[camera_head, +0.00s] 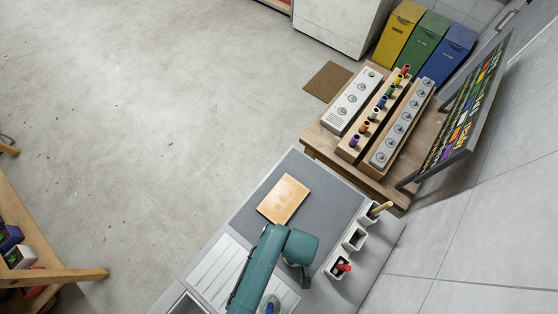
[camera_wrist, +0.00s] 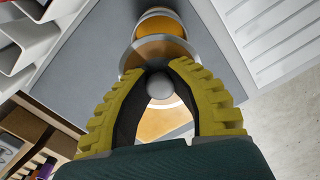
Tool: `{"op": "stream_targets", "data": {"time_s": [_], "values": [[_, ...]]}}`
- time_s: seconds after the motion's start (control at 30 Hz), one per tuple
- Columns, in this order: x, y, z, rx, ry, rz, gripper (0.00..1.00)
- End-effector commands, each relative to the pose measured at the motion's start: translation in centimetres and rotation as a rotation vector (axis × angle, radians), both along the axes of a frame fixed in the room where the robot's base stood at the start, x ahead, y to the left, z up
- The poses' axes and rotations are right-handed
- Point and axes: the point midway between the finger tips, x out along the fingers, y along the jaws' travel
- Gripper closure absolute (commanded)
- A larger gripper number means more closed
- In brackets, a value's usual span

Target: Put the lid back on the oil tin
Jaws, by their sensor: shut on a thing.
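My gripper (camera_wrist: 162,88) shows in the wrist view with its yellow ribbed fingers closed around a round grey knob (camera_wrist: 161,87). A brownish disc with a grey rim (camera_wrist: 159,50), which looks like the lid, lies just beyond the knob. Behind it is a round shape with an orange inside and pale rim (camera_wrist: 161,26), which looks like the open oil tin. The disc overlaps its near side in the picture; whether they touch I cannot tell. In the head view my arm hides the gripper, and I cannot make out the lid or tin there.
A wooden board (camera_head: 284,199) lies on the grey worktop (camera_head: 318,190); it also shows beneath the fingers (camera_wrist: 165,124). White holders (camera_head: 355,238) with a brush and a red-handled item line the right edge. A ribbed white drainer (camera_head: 222,268) lies left of my arm.

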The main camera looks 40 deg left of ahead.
Motion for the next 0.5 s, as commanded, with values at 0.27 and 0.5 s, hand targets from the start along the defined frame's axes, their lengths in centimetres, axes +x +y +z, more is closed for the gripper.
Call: {"op": "stream_targets", "data": {"time_s": [0.27,0.5], "values": [[-0.1,-0.9,-0.5,-0.001,0.0,-0.031,1.0],[-0.1,-0.9,-3.1,-0.001,-0.001,-0.031,1.0]]}}
